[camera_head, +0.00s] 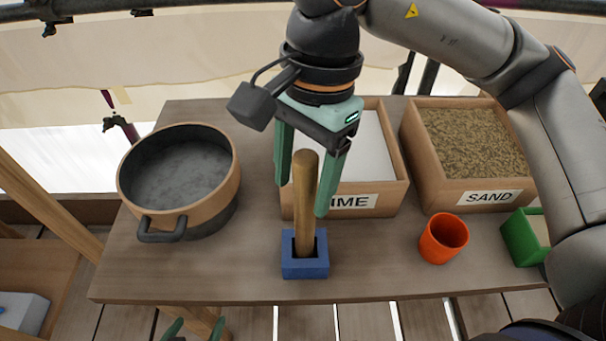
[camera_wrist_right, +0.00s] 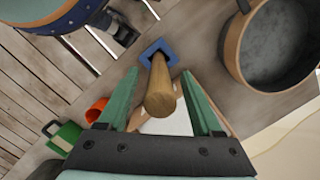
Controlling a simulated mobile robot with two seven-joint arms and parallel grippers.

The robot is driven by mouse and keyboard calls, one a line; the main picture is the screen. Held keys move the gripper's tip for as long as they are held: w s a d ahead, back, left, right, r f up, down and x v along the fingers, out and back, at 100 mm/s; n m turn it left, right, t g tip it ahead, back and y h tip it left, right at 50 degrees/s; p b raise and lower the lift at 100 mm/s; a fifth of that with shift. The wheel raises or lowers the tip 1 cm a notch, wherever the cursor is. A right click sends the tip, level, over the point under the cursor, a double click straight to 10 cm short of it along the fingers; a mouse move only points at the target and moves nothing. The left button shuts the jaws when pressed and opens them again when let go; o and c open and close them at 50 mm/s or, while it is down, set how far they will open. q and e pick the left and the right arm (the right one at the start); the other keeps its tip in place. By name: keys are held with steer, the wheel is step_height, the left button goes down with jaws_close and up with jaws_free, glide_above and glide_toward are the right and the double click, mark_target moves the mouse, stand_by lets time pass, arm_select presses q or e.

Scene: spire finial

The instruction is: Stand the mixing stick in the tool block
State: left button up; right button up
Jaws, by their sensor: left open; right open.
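The mixing stick (camera_head: 305,200), a round brown wooden rod, stands nearly upright with its lower end in the square opening of the blue tool block (camera_head: 305,268). The block sits near the table's front edge. In the right wrist view the stick (camera_wrist_right: 160,95) points up toward the camera from the block (camera_wrist_right: 150,52). My right gripper (camera_head: 302,198) is open, with its green fingers apart on either side of the stick's upper part. Whether a finger touches it is unclear. My left gripper (camera_head: 195,328) shows only its open fingertips at the bottom edge, below the table front.
A dark pot (camera_head: 180,180) stands on the left of the wooden table (camera_head: 240,270). A lime box (camera_head: 385,185) and a sand box (camera_head: 480,150) stand at the back. An orange cup (camera_head: 443,238) and a green container (camera_head: 524,238) are at the right.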

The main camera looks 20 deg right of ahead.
steer(key=r, duration=0.3)
steer(key=d+r+p, duration=0.1)
steer(key=r, duration=0.3)
steer(key=w+r+p, duration=0.1)
steer(key=r, duration=0.2)
steer(key=shift+d+r, duration=0.15)
steer(key=shift+r, duration=0.2)
steer(key=shift+d+r, duration=0.15)
steer(key=shift+r, duration=0.55)
